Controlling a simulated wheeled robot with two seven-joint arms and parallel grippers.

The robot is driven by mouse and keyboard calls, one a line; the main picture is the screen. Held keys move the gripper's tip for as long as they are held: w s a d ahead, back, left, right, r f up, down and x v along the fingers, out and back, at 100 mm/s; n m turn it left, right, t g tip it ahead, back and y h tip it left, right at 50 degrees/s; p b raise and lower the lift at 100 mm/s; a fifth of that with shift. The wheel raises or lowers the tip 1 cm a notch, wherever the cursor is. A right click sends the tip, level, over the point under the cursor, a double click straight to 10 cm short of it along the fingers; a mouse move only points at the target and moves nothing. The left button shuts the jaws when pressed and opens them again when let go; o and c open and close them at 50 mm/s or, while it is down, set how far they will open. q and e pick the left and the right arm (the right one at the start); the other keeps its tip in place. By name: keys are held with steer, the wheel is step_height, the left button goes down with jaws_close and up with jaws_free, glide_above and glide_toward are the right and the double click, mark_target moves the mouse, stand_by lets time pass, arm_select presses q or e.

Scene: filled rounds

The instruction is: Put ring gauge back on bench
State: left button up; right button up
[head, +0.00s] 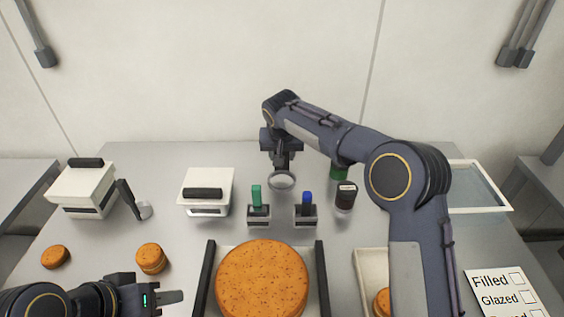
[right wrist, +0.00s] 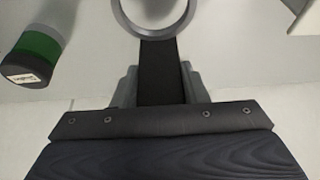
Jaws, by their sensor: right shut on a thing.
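The ring gauge (head: 282,189) is a grey ring with a dark handle, held at the back middle of the bench (head: 190,238). My right gripper (head: 282,167) is shut on its handle, with the ring hanging below the jaws. In the right wrist view the ring (right wrist: 155,37) is partly cut off by the top edge, and the dark handle runs between my fingers (right wrist: 158,85). Whether the ring touches the bench is unclear. My left gripper (head: 165,298) is at the lower left, apart from everything; its jaw opening is not clear.
Green (head: 257,197) and blue (head: 306,202) tools stand in holders just in front. White boxes (head: 207,184) are left. A large brown round (head: 262,280) fills the front middle.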

mark_target(282, 172)
steer(key=shift+f, duration=1.55)
steer(key=o, duration=1)
